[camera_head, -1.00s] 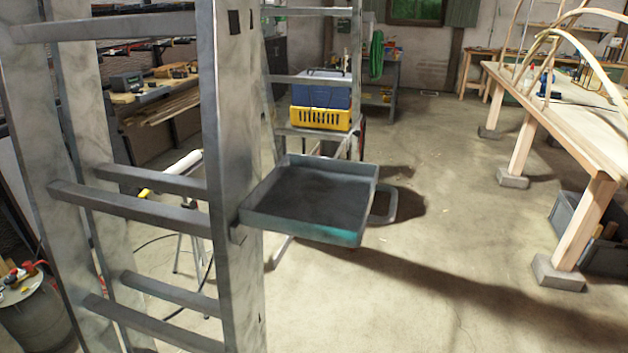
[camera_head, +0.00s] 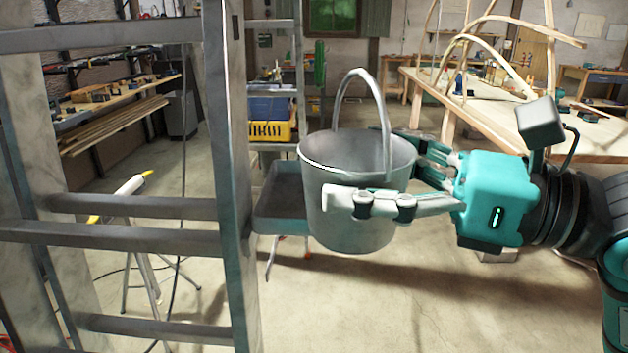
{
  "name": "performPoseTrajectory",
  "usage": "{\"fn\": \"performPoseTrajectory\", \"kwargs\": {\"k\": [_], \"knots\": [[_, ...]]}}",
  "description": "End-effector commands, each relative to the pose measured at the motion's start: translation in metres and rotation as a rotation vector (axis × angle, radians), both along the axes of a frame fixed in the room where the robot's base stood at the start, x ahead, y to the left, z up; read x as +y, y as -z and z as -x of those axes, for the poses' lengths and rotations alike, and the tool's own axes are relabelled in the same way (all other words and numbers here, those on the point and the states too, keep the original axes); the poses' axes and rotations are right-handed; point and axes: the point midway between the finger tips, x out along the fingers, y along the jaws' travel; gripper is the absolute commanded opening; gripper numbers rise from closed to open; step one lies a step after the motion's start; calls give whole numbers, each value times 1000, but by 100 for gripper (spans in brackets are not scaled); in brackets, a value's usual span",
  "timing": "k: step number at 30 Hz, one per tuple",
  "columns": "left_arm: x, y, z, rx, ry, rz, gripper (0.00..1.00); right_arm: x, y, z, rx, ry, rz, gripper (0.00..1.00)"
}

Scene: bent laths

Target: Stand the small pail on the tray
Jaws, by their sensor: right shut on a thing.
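A small grey metal pail (camera_head: 350,225) with its handle (camera_head: 384,110) standing up is held upright in the middle of the view. My right gripper (camera_head: 375,180) comes in from the right and is shut on the pail, one finger across its near side and the other behind it. The grey tray (camera_head: 278,212) is fixed to the ladder's side, beyond and left of the pail. The pail hides the tray's right part. I cannot tell whether the pail touches the tray. My left gripper is not in view.
A metal stepladder (camera_head: 235,200) stands at the left, close to the tray. A yellow crate (camera_head: 269,131) with a blue box sits behind. A wooden workbench (camera_head: 500,115) with bent laths stands at the back right. The floor below the pail is mostly clear.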

Motion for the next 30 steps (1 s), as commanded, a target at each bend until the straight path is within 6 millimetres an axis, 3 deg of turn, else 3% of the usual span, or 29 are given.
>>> {"fn": "performPoseTrajectory", "kwargs": {"k": [9, 15, 22, 30], "knots": [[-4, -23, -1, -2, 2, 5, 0, 23, 4, -82, 8, 0, -4, 55], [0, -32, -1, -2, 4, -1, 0, 34, 9, -121, 4, 1, -3, 55], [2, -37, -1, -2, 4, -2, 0, 40, 11, -141, 2, 0, -2, 55], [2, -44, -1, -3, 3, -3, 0, 40, 46, -141, 2, 1, -2, 55]]}}
